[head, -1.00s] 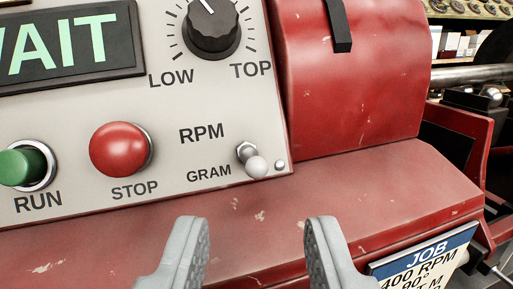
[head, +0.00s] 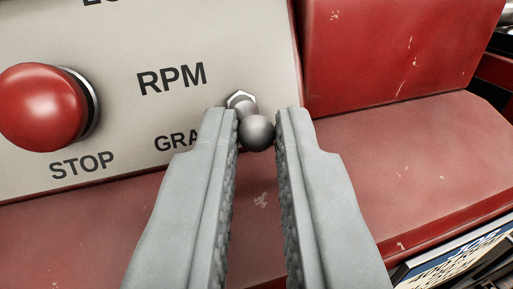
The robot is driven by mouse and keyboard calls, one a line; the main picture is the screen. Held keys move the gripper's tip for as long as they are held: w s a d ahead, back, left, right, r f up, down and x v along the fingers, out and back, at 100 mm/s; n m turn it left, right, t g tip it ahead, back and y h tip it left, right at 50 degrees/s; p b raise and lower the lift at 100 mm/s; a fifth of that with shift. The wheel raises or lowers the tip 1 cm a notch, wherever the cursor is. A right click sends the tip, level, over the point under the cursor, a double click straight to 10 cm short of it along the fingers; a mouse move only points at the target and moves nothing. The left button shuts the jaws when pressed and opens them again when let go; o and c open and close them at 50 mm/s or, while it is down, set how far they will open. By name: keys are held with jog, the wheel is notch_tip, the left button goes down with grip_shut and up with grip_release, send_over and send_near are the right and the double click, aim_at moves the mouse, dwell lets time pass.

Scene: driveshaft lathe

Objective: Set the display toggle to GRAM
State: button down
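The display toggle (head: 257,133) is a small metal lever with a ball tip, coming out of a hex nut (head: 241,101) on the beige panel. A narrow gap shows at the right finger.
The red STOP button (head: 42,108) juts out of the panel to the left, with its STOP label below. A red housing (head: 400,50) stands to the right. A worn red ledge (head: 420,165) runs below the panel. A job card (head: 465,255) is at the lower right.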

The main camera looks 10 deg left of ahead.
jog(key=shift+f, duration=0.1)
jog(key=shift+f+t, duration=0.3)
jog(key=shift+t, duration=0.5)
jog(key=c, duration=1.5)
grip_release()
jog(key=shift+o, duration=0.2)
jog(key=shift+s, duration=0.15)
jog(key=s+f, duration=0.2)
jog(key=s, duration=1.5)
jog(key=shift+d+f, duration=0.25)
jog(key=shift+d, duration=0.15)
